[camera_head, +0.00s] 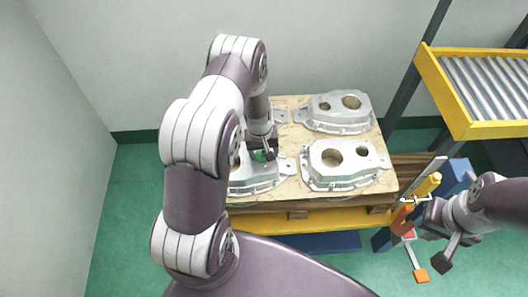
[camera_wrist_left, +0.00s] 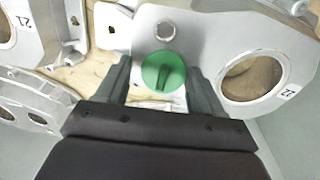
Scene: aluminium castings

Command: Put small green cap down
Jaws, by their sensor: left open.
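The small green cap (camera_wrist_left: 163,71) is round with a raised grip bar. It sits on a flange of a grey aluminium casting (camera_wrist_left: 205,38), beside a large round opening. In the head view only a bit of the cap (camera_head: 261,155) shows beneath my left gripper (camera_head: 260,150). In the left wrist view my left gripper (camera_wrist_left: 160,85) is open, with one finger on each side of the cap; whether either touches it is unclear. My right gripper (camera_head: 428,232) is at the lower right, near coloured tools, apart from the castings; its jaw state is unclear.
Several castings, one at the right (camera_head: 345,163) and one at the back (camera_head: 335,111), lie on a wooden board (camera_head: 286,101) over a yellow-edged pallet stand. A yellow-framed roller conveyor (camera_head: 490,85) stands at the right. Orange and yellow tools (camera_head: 403,219) are near my right gripper.

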